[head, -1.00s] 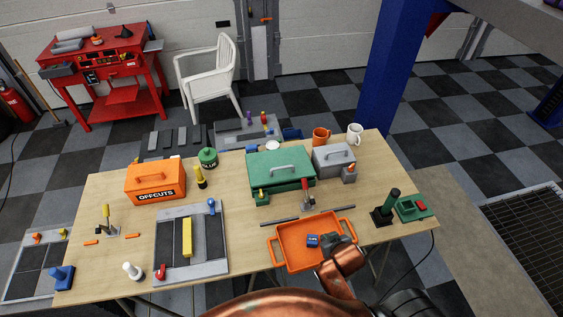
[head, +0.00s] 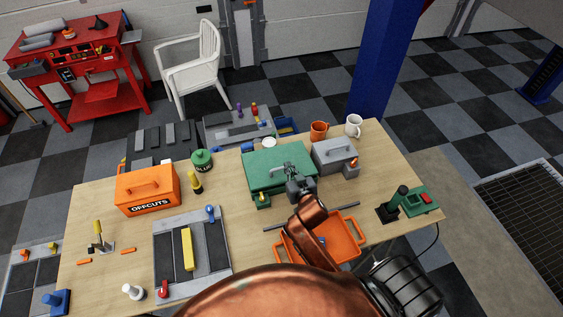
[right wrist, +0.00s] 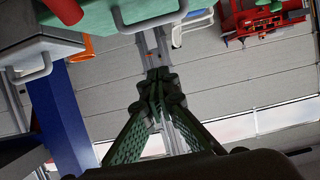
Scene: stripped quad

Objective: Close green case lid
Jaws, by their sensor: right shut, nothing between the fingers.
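The green case (head: 262,163) stands at the back middle of the table, its lid lying about flat over the body. I cannot tell whether a gap is left at its front edge. My right gripper (head: 289,170) is shut and empty, at the front right part of the lid by the handle, and partly hides it. In the right wrist view the shut fingers (right wrist: 158,78) point toward the green case (right wrist: 147,12) and its pale handle (right wrist: 150,25). I cannot tell whether they touch it. My left gripper is not in view.
A grey case (head: 332,155) stands close right of the green case. An orange tray (head: 348,247) lies in front, under my right arm. An orange offcuts box (head: 147,188) and a green glue tin (head: 202,160) stand left. Two mugs (head: 353,126) stand at the back right.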

